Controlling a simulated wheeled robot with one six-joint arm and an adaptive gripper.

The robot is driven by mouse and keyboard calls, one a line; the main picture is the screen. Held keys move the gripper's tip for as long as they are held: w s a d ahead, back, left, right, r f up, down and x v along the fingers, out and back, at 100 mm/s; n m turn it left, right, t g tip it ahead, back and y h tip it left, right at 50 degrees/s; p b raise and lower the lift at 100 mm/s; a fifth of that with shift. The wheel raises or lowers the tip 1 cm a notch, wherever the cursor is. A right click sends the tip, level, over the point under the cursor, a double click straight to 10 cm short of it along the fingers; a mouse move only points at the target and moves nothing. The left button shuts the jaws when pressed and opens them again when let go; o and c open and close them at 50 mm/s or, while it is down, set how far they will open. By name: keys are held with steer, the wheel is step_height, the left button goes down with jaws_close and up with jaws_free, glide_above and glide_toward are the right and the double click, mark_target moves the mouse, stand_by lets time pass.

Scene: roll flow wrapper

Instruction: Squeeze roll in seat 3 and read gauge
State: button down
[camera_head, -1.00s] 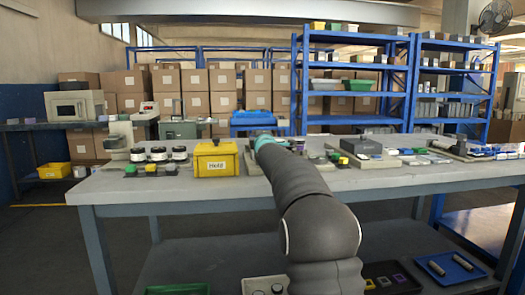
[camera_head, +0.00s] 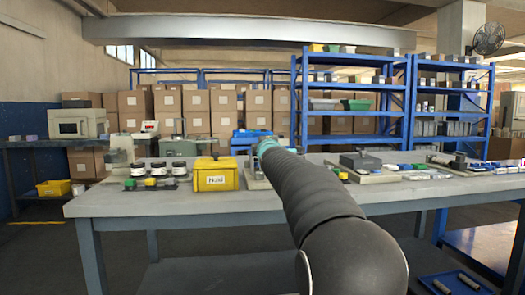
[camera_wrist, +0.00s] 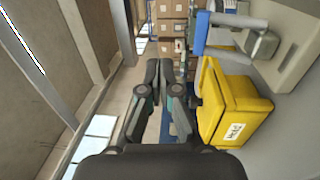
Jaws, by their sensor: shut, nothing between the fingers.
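My gripper (camera_wrist: 160,72) is shut and empty in the wrist view, its dark fingers pointing up in that picture and held clear of surfaces. In the head view its fingers are hidden behind my arm's teal wrist, which is over the middle of the bench. I cannot pick out seat 3, its roll or the gauge for certain. A pale-based device with small parts (camera_head: 372,165) stands on the bench right of my arm. A long fixture with a light cylinder (camera_head: 448,162) lies farther right.
A yellow labelled box (camera_head: 214,175) stands on the bench (camera_head: 250,200) just left of my wrist; it also shows in the wrist view (camera_wrist: 233,105). Black-lidded jars (camera_head: 158,170) and a pale machine (camera_head: 120,155) stand farther left. A blue tray (camera_head: 452,284) is below.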

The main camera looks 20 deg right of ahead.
steer(key=shift+s+a+r, duration=0.1)
steer(key=shift+s+r, duration=0.15)
steer(key=shift+s, duration=0.35)
steer(key=shift+s+a+r, duration=0.15)
steer(key=shift+s+r, duration=0.1)
steer(key=shift+s, duration=0.35)
steer(key=shift+s+a+r, duration=0.1)
steer(key=shift+s+r, duration=0.15)
steer(key=shift+s, duration=0.35)
steer(key=shift+s, duration=0.1)
steer(key=s+a+f+m+g+y+p, duration=0.1)
steer(key=s+a+f+m+g, duration=0.3)
steer(key=s+f, duration=0.6)
steer(key=s+a+f+m+g+y+p, duration=0.1)
steer(key=s+a+f+m+g, duration=0.3)
steer(key=s+f, duration=0.6)
steer(key=s+a+f+m+g+y+p, duration=0.1)
steer(key=s+a+f+m+g, duration=0.4)
steer(key=s, duration=2.1)
step_height(320, 180, down, 6)
steer(key=a+m+p, duration=0.1)
steer(key=a+m, duration=0.1)
steer(key=shift+s+m+y, duration=0.3)
steer(key=shift+s+m, duration=0.1)
